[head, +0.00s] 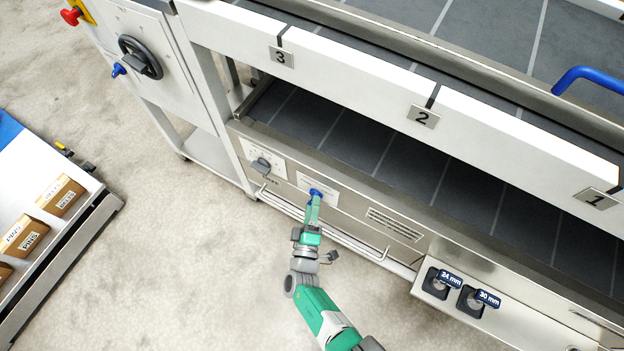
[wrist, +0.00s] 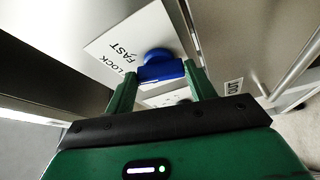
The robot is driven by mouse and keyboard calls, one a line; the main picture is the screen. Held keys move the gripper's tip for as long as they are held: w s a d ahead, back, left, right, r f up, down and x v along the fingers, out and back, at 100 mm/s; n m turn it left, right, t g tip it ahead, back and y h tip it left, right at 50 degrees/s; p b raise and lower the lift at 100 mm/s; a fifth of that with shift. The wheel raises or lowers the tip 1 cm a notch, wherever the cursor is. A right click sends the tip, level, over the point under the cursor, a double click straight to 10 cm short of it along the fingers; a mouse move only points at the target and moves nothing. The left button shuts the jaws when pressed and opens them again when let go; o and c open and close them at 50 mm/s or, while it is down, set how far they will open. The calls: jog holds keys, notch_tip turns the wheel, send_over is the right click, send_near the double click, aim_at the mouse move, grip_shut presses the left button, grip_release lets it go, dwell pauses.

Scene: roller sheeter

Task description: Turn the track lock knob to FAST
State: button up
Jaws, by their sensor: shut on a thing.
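The track lock knob is a blue knob (wrist: 160,66) on a white label plate (wrist: 106,42) fixed to the machine's steel front panel. In the wrist view the plate shows the words LOCK and FAST to the left of the knob. The knob also shows in the head view (head: 315,193), at the tip of my gripper. My gripper (wrist: 160,80) is shut on the knob's blue grip, with one green finger on each side. The fingers and the knob hide part of the plate, so I cannot tell which mark the knob points to.
A grey knob (head: 261,165) on another plate sits to the left on the panel. A steel rail (head: 330,228) runs along the panel below my gripper. Two black sockets with 24 mm and 30 mm tags (head: 453,281) are at the right. A cart with boxes (head: 60,195) stands far left.

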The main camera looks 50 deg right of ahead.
dwell(0.3)
jog(key=o, duration=1)
jog(key=p+v, duration=0.1)
jog(key=v, duration=0.6)
jog(key=shift+s+a, duration=0.25)
jog(key=shift+a, duration=0.05)
jog(key=shift+c, duration=0.4)
